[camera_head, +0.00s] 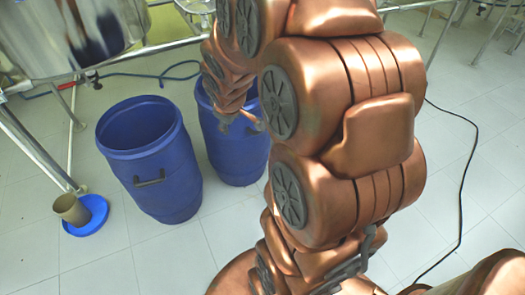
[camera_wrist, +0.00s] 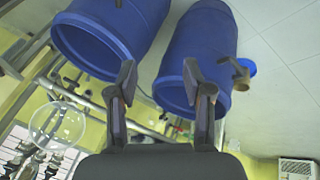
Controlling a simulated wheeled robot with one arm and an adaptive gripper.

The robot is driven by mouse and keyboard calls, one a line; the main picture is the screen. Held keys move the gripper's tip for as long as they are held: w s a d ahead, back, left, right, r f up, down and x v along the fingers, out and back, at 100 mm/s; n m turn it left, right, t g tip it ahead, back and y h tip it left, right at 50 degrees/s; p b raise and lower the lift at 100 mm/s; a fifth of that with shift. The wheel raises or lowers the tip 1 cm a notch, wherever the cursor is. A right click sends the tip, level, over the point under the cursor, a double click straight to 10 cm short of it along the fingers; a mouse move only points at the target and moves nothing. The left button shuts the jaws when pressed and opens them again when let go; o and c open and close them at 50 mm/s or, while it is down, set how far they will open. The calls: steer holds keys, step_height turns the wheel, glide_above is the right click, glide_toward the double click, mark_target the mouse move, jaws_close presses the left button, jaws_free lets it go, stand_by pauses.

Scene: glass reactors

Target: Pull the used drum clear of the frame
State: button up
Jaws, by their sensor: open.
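Two open-topped blue drums stand side by side on the floor; I cannot tell which is the used one. The left drum (camera_head: 168,185) in the head view has a dark handle on its side and shows as the right drum (camera_wrist: 207,38) in the wrist view. The other drum (camera_head: 228,160) is partly hidden behind my arm; it is the left one (camera_wrist: 115,35) in the wrist view. My gripper (camera_head: 242,124) is open and empty, its fingers over that drum's rim area in the head view. In the wrist view its fingertips (camera_wrist: 158,82) have the gap between the drums behind them.
The metal frame (camera_head: 38,150) stands at the left, with a large shiny vessel (camera_head: 70,35) above. A brown cup (camera_head: 70,208) sits on a blue lid (camera_head: 90,215) left of the drums. A black cable (camera_head: 462,190) crosses the floor at right. Front floor is clear.

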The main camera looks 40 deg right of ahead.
steer(key=w+d+f+n+t+b, duration=0.2)
steer(key=w+d+f+t+b, duration=0.1)
steer(key=w+d+f+b, duration=0.55)
steer(key=n+t+y+b, duration=0.1)
steer(key=n+t+b, duration=0.35)
steer(key=b, duration=0.45)
glide_above(254, 134)
steer(key=s+a, duration=0.1)
steer(key=a, duration=0.3)
step_height(254, 134, down, 16)
steer(key=s+d+f+t+y+b, duration=0.1)
steer(key=s+d+f+t+b, duration=0.3)
steer(key=f+t+b, duration=0.2)
steer(key=shift+d+f+n, duration=0.15)
steer(key=shift+f+n, duration=0.2)
steer(key=shift+f, duration=0.05)
steer(key=w+b, duration=0.2)
steer(key=w, duration=0.4)
steer(key=shift+f, duration=0.1)
steer(key=shift+w+d, duration=0.15)
steer(key=shift+w, duration=0.7)
jaws_close()
